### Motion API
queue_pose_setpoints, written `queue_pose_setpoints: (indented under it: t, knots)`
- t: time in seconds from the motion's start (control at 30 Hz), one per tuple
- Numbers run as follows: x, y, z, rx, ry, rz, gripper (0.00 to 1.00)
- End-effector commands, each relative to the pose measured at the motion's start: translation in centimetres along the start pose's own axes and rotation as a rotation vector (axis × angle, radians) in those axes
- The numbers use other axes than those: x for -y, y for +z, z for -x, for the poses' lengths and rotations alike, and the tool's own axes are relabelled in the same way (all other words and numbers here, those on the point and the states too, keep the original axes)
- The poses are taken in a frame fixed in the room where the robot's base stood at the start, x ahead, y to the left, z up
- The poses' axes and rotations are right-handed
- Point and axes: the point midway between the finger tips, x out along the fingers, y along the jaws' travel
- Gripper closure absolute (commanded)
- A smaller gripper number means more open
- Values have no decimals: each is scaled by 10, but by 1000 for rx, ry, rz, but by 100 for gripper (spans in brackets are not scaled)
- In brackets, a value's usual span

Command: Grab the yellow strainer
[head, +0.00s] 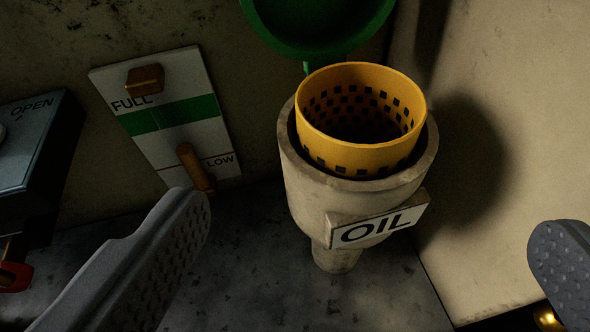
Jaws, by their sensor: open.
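The yellow strainer (362,112) is a round basket with rows of small dark square holes. It sits upright inside the mouth of a pale stone-like oil pot (305,185), with its upper part standing above the pot's rim. The pot bears an "OIL" sign on its front. My gripper (375,245) is open and empty, with one grey studded finger at lower left and the other at the right edge. The fingers are wide apart, and the strainer shows above and between them, apart from both.
A green round lid (318,22) stands raised behind the strainer. A FULL/LOW gauge panel (185,108) leans at the back wall on the left. A dark box marked OPEN (35,150) is at far left. A pale wall (515,150) stands close on the right.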

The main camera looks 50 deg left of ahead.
Motion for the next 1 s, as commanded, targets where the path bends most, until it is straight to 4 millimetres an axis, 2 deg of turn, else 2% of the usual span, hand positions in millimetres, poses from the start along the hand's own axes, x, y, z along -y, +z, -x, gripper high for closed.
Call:
queue_pose_setpoints:
  t: [0.1,0.4,0.77,1.0]
  knots:
    - [0,1,-19,3,-1,1,4]
    - [-1,1,-59,1,2,0,4]
    - [-2,-1,-74,-1,5,1,4]
    - [-3,1,-96,3,4,-1,4]
